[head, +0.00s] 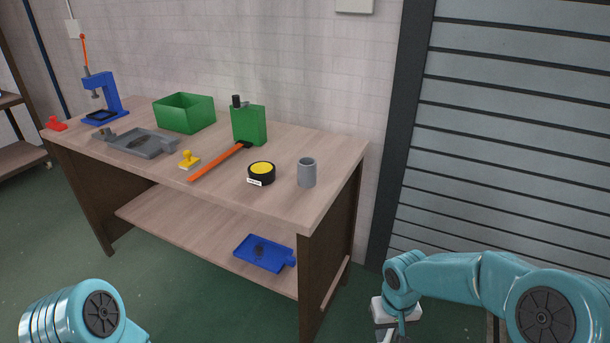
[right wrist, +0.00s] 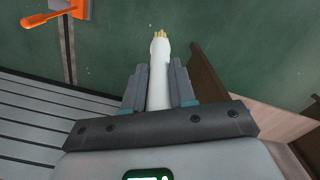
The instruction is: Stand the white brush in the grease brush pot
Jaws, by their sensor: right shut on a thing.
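The white brush (right wrist: 160,80) is between the two fingers of my right gripper (right wrist: 160,88) in the right wrist view, its yellowish bristle tip pointing away from the wrist. The gripper is shut on it. In the head view my right gripper (head: 388,334) is low at the bottom, right of the workbench and below its top. The brush cannot be made out clearly there. A grey cylindrical pot (head: 307,173) with an open top, apparently the grease brush pot, stands upright near the bench's right end. My left gripper is out of view; only part of my left arm shows.
A blue tray (head: 264,253) lies on the lower shelf.

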